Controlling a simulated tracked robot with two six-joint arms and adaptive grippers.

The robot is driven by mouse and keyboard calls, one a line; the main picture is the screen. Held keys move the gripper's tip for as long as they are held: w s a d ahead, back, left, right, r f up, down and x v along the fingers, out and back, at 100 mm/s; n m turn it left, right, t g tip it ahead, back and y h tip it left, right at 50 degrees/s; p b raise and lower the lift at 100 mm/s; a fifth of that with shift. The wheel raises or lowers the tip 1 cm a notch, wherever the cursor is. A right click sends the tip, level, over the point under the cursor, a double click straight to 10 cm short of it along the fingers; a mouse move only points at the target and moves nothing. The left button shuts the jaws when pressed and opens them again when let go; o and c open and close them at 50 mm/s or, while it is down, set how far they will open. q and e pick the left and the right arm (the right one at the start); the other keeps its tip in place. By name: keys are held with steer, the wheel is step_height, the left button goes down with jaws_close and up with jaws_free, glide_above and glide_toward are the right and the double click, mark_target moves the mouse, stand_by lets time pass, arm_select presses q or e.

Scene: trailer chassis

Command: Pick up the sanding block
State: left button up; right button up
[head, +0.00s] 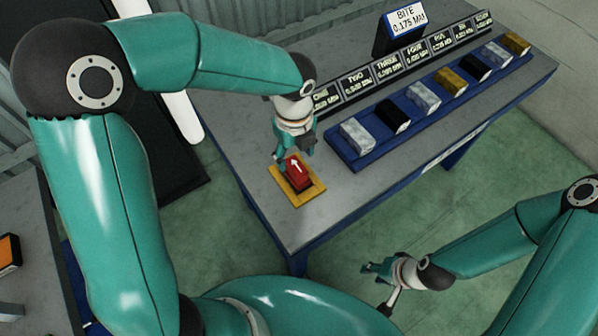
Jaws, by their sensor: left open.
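A red block (298,174) with a white arrow on top, which looks like the sanding block, sits on a yellow pad (314,192) near the left front corner of the grey table. My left gripper (290,154) is open and points down at the block's far end. Its fingers overlap the block's edge in the picture, and I cannot tell whether they touch it. My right gripper (375,268) is low at the right, off the table's front edge and away from the block. It is too small to tell whether its fingers are open.
A blue tray (349,157) on the table (345,205) holds a row of silver, black and gold blocks. Behind it runs a row of dark label plates (387,67). A sign reading "BITE 0.175 MAX" (405,18) stands at the back.

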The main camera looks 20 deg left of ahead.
mark_target(296, 165)
arm_select(q)
steer(key=shift+d+f+p, duration=0.1)
steer(key=shift+f+p, duration=0.25)
steer(key=shift+f, duration=2.35)
steer(key=shift+c, duration=0.3)
jaws_close()
